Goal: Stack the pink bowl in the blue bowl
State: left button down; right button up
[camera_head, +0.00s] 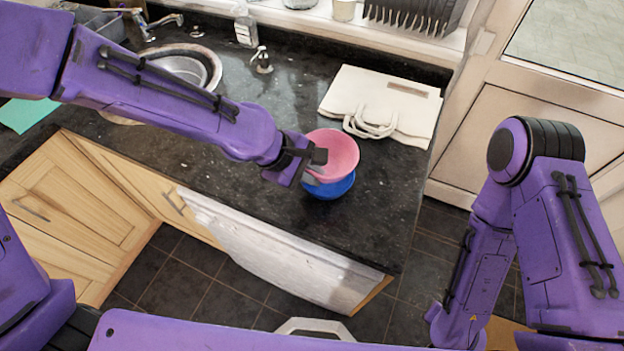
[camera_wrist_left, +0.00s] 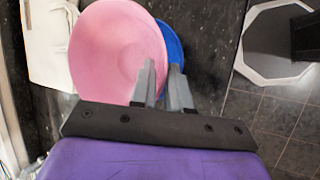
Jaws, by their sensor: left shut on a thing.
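The pink bowl (camera_head: 334,152) is over the blue bowl (camera_head: 331,188) near the front edge of the dark counter. My left gripper (camera_head: 312,168) is shut on the pink bowl's rim, at its left side in the head view. In the left wrist view the pink bowl (camera_wrist_left: 112,55) covers much of the blue bowl (camera_wrist_left: 172,50), whose right side shows beyond it. The fingers of the left gripper (camera_wrist_left: 162,82) are at the pink bowl's rim. I cannot tell whether the two bowls touch. My right gripper is not in view.
A cream cloth bag (camera_head: 378,103) lies flat behind the bowls. A round sink (camera_head: 185,70) and a soap bottle (camera_head: 245,25) are at the back left. The counter (camera_head: 375,215) in front and to the right of the bowls is clear.

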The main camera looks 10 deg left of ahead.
pick_arm(q)
jog(key=shift+w+r, duration=0.1)
jog(key=shift+r, duration=0.05)
jog(key=shift+s, duration=0.25)
jog(key=shift+w+f, duration=0.15)
jog(key=shift+f, duration=0.45)
jog(key=c, duration=1.1)
grip_release()
jog(key=shift+r, duration=0.1)
